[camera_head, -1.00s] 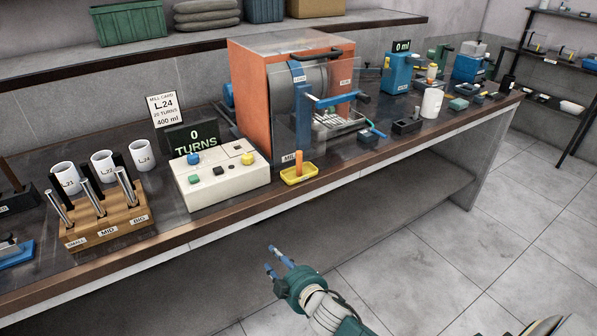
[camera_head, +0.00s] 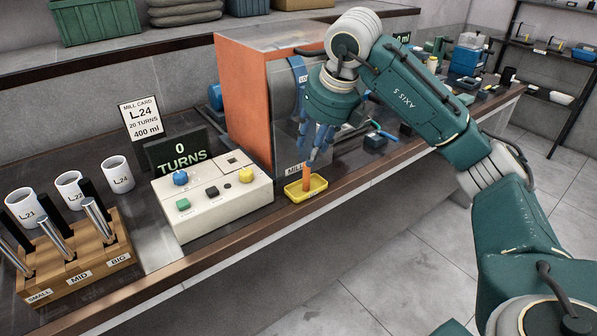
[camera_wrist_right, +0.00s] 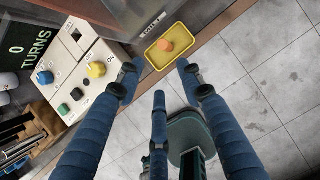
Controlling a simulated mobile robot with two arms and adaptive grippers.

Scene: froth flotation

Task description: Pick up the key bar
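An orange bar (camera_head: 306,178), which I take for the key bar, stands upright in a small yellow tray (camera_head: 292,193) at the bench's front edge. In the right wrist view the bar (camera_wrist_right: 166,45) appears nearly end-on inside the tray (camera_wrist_right: 183,52). My right gripper (camera_head: 318,150) is just above the bar in the head view, its blue fingers pointing down. In the right wrist view the gripper (camera_wrist_right: 158,78) has its fingers spread and empty, with the bar beyond the fingertips. My left gripper is not in view.
A white control box (camera_head: 215,200) with coloured buttons stands left of the tray. The orange mill housing (camera_head: 243,110) is close behind. A wooden rack (camera_head: 85,265) with metal rods and white cups are further left. Open floor lies in front of the bench.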

